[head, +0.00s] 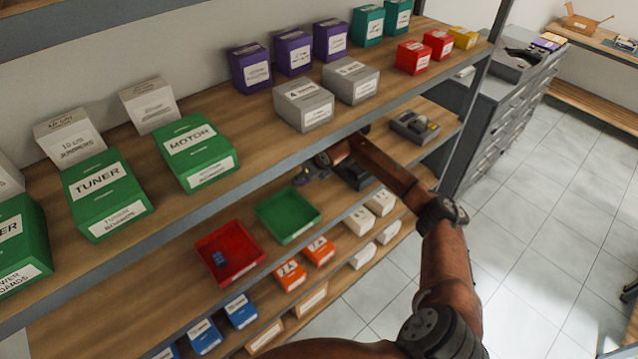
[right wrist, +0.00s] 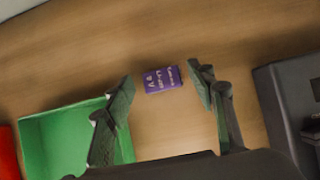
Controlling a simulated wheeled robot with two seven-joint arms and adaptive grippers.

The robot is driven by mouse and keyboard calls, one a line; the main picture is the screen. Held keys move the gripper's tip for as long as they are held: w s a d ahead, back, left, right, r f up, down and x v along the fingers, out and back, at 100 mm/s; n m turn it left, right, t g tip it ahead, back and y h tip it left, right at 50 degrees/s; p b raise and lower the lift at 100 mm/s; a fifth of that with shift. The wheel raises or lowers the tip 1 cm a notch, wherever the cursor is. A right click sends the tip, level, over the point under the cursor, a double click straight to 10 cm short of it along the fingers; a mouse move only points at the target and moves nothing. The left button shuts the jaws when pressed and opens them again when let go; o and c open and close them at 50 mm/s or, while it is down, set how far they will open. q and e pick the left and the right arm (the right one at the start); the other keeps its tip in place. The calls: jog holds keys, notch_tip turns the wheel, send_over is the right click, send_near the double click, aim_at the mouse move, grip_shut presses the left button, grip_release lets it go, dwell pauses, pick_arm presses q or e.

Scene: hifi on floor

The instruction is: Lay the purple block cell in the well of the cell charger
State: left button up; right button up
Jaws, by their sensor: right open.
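The purple block cell (right wrist: 163,79) with white lettering lies on the wooden shelf in the right wrist view. My right gripper (right wrist: 161,72) is open, with one finger on either side of the cell and gaps showing on both sides. In the head view my right gripper (head: 308,170) reaches in over the lower shelf, partly hidden by the arm and the shelf above; the cell is not clear there. A grey device with wells (head: 413,126), which looks like the cell charger, sits farther right on that shelf. My left gripper is not in view.
A green tray (head: 288,214) and a red tray (head: 228,252) holding a small blue item stand left of the gripper. A black device (head: 353,176) stands close on its right. The upper shelf edge, with grey boxes (head: 304,103) above it, overhangs the gripper.

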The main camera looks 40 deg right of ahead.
jog(key=s+r, duration=0.3)
jog(key=shift+s+d+r, duration=0.25)
jog(key=shift+s, duration=0.15)
jog(key=s, duration=0.9)
jog(key=shift+s+d, duration=0.2)
jog(key=shift+s+r+b, duration=0.1)
jog(key=shift+s+b, duration=0.2)
jog(key=shift+s, duration=0.35)
